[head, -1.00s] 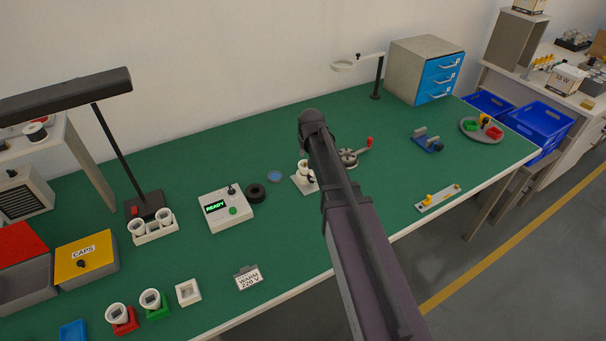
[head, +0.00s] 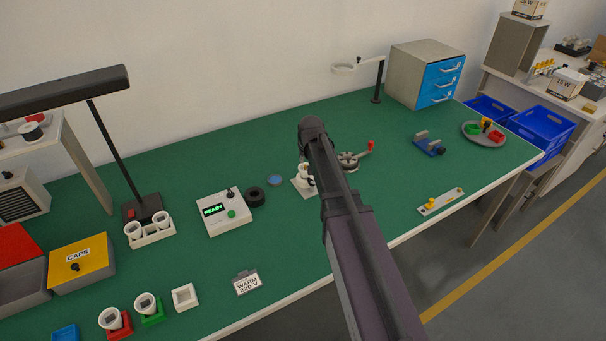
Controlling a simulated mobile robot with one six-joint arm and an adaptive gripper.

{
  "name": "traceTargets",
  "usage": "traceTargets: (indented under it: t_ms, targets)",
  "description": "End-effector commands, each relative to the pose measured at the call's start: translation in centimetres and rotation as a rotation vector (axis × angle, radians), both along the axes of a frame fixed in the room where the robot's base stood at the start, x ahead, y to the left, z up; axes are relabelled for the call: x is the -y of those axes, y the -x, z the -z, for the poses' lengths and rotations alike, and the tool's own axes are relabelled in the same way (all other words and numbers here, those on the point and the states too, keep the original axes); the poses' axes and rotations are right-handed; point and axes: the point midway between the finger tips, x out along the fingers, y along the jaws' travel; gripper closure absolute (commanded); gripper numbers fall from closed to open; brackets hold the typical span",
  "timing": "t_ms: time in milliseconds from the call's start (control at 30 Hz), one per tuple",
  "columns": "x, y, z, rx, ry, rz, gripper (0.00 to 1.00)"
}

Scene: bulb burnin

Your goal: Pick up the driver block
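I cannot tell for sure which thing is the driver block. A round grey tray (head: 484,140) at the far right of the green bench holds small blocks: a green one (head: 473,129), a red one (head: 496,136) and a yellow and black one (head: 487,124). My arm reaches from the bottom right up to the middle of the bench. My gripper does not show; my own arm hides that spot. A white holder (head: 303,187) with a white part stands just left of my arm, partly covered by it.
A blue clamp (head: 429,145) and a grey plate with a yellow knob (head: 440,202) lie right of my arm. A round fixture with a red handle (head: 349,160) is close behind it. A READY box (head: 225,214) and a lamp (head: 144,208) stand left. Drawers (head: 428,75) stand at the back.

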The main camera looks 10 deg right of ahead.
Motion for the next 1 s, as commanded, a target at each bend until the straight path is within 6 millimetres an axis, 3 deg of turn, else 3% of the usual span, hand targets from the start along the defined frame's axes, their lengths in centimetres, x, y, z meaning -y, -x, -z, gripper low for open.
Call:
traceTargets:
  t_ms: [500, 1000]
  targets:
    - [0.2, -1.6, 4.0, 0.000, 0.000, 0.000, 0.77]
    - [0.2, -1.7, 4.2, 0.000, 0.000, 0.000, 0.77]
